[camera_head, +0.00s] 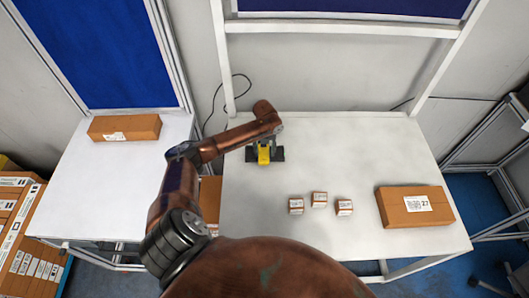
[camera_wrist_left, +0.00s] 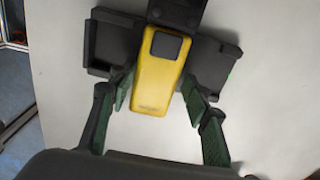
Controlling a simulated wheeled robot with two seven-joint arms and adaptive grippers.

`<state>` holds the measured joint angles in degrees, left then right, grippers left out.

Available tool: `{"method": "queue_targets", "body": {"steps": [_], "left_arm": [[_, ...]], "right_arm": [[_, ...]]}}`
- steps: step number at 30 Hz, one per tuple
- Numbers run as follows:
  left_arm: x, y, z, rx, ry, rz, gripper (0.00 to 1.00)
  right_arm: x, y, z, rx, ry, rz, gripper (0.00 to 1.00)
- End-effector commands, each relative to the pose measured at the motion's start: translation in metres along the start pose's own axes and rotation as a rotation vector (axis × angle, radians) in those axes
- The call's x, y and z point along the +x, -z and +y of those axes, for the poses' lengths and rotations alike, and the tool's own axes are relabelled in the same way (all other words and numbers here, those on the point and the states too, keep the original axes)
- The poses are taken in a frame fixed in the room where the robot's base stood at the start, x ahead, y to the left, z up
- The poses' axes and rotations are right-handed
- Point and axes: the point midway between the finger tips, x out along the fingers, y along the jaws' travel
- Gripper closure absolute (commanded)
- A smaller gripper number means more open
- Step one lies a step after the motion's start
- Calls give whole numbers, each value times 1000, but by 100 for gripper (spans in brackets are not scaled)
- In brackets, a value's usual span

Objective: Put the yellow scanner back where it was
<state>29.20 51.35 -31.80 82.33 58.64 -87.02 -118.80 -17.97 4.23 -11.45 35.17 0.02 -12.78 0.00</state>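The yellow scanner (camera_wrist_left: 158,92) lies in front of a dark stand (camera_wrist_left: 215,68), its upper end against the stand's middle in the left wrist view. In the head view the scanner (camera_head: 264,156) shows as a small yellow patch below my left wrist, with the dark stand (camera_head: 278,155) around it on the white table. My left gripper (camera_wrist_left: 158,82) has its green-padded fingers spread, one on each side of the scanner. The right finger is very close to the scanner's edge; I cannot tell whether it touches. My right gripper is not in view.
Several small boxes, one of them here (camera_head: 319,199), and a larger labelled box (camera_head: 415,206) stand on the white table (camera_head: 350,150) to the right. Another box (camera_head: 125,128) lies on the left table (camera_head: 110,180). A black cable (camera_head: 222,92) hangs at the wall.

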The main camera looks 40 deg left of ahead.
Motion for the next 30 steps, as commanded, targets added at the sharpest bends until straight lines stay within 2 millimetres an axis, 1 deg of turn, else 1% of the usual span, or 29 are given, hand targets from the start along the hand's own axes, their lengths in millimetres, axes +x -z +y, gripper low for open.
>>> {"method": "queue_targets", "body": {"steps": [1, 4, 8, 9, 12, 15, 18, 21, 30], "left_arm": [[-9, 2, -3, 3, 5, 3, 56], [-30, 0, -2, 4, 5, -1, 56], [-58, 0, -1, 3, 4, -3, 56], [-67, -1, -1, 3, 4, -5, 56], [-85, -1, 0, 2, 3, -4, 56], [-98, -1, -1, 1, 4, -3, 56], [-107, -1, -1, 2, 3, -4, 56], [-111, -1, -1, 2, 3, -3, 56], [-112, -1, -1, 1, 3, -3, 56]], "right_arm": [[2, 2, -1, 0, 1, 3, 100], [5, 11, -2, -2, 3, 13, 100], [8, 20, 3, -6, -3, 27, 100], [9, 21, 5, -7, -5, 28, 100], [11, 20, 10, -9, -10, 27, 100], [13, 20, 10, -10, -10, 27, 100], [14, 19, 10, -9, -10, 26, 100], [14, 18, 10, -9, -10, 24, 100], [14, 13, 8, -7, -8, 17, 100]]}}
